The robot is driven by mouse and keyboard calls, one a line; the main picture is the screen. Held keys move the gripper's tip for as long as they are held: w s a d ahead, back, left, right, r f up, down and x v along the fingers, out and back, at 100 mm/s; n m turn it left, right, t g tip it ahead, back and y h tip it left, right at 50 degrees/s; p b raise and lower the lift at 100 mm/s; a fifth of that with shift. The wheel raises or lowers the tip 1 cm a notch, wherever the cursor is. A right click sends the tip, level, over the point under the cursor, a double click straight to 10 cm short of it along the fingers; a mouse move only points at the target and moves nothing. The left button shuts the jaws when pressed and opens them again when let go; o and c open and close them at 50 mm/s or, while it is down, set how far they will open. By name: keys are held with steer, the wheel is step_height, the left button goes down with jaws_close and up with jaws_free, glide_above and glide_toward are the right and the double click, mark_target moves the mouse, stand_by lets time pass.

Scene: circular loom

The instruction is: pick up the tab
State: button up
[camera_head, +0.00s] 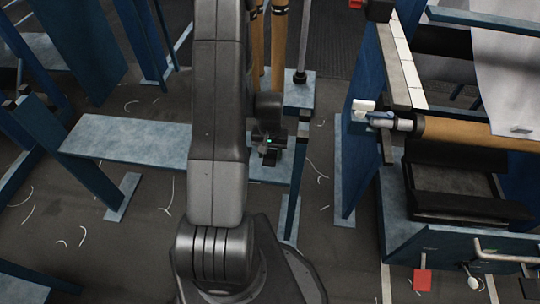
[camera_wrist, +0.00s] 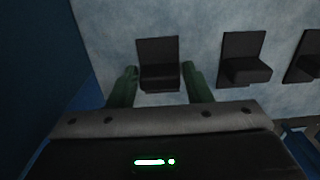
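Several black stepped blocks lie in a row on a pale blue bench top (camera_wrist: 200,45) in the wrist view; I take these as tabs. The nearest black tab (camera_wrist: 158,65) is at the upper middle. My gripper (camera_wrist: 160,70) is open, with one dark green finger on each side of this tab's lower part. A narrow gap shows on both sides, so it is not clamped. I cannot tell the fingers' height over the bench. In the head view my gripper (camera_head: 268,148) is at the bench's right end, and my arm hides part of the bench.
A second black block (camera_wrist: 245,60) and a third (camera_wrist: 305,58) stand to the right. In the head view a blue upright post (camera_head: 297,190) is close to the right of my gripper. A loom frame with a brown roller (camera_head: 465,132) is further right. Thread scraps litter the floor.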

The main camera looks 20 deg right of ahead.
mark_target(270, 152)
steer(key=c, duration=0.5)
steer(key=shift+r, duration=0.15)
step_height(270, 152, up, 10)
steer(key=shift+f+p, duration=0.1)
steer(key=shift+p, duration=0.75)
